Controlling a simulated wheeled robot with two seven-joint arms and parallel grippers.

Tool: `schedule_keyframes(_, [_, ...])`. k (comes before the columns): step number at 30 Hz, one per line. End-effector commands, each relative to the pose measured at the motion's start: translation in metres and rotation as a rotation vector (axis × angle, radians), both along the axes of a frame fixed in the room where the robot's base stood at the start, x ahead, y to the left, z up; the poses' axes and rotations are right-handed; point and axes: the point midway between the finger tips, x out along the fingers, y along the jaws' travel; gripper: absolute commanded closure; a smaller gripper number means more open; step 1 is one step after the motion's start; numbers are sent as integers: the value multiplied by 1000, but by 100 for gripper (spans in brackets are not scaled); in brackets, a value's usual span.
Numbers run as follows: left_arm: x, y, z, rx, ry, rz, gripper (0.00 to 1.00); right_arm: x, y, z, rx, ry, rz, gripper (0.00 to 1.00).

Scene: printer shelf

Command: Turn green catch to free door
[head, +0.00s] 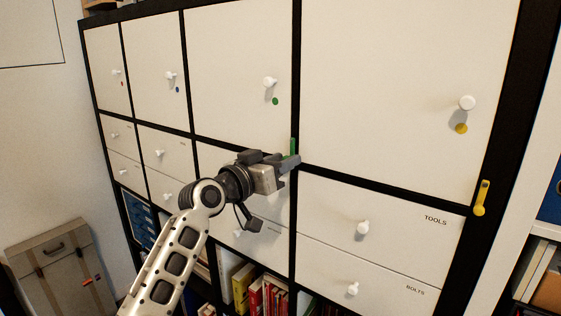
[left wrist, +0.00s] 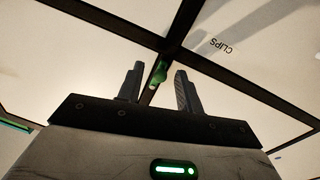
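The green catch (head: 293,147) sits on the dark upright of the shelf, at the lower right corner of the white door (head: 232,50) with a green dot (head: 275,101). It stands roughly upright, its lower part hidden by my left gripper (head: 289,164). In the left wrist view the left gripper (left wrist: 160,88) is open, and the green catch (left wrist: 158,72) shows between its two fingers, with a gap on each side. Whether the fingertips reach past the catch is hard to tell. The door looks closed. My right gripper is not in view.
A yellow catch (head: 481,198) is on the right upright, below the door with a yellow dot (head: 461,128). White knobs stick out of the doors and drawers, such as the knob (head: 270,83) above the green dot. Books (head: 265,293) fill a lower compartment.

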Motion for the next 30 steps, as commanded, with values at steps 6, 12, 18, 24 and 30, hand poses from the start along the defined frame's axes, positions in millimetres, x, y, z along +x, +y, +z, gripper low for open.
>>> schedule_keyframes(6, [-1, 1, 0, 1, -1, 0, 64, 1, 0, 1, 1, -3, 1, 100])
schedule_keyframes(12, [-16, 15, -2, 2, -2, 1, 64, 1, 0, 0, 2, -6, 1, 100])
schedule_keyframes(18, [-51, 46, -5, 5, -3, 3, 64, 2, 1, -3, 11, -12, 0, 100])
schedule_keyframes(24, [-86, 77, -6, 4, -2, 2, 64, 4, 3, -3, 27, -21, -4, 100])
schedule_keyframes(30, [-110, 98, -6, 2, -2, 2, 64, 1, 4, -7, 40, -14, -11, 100])
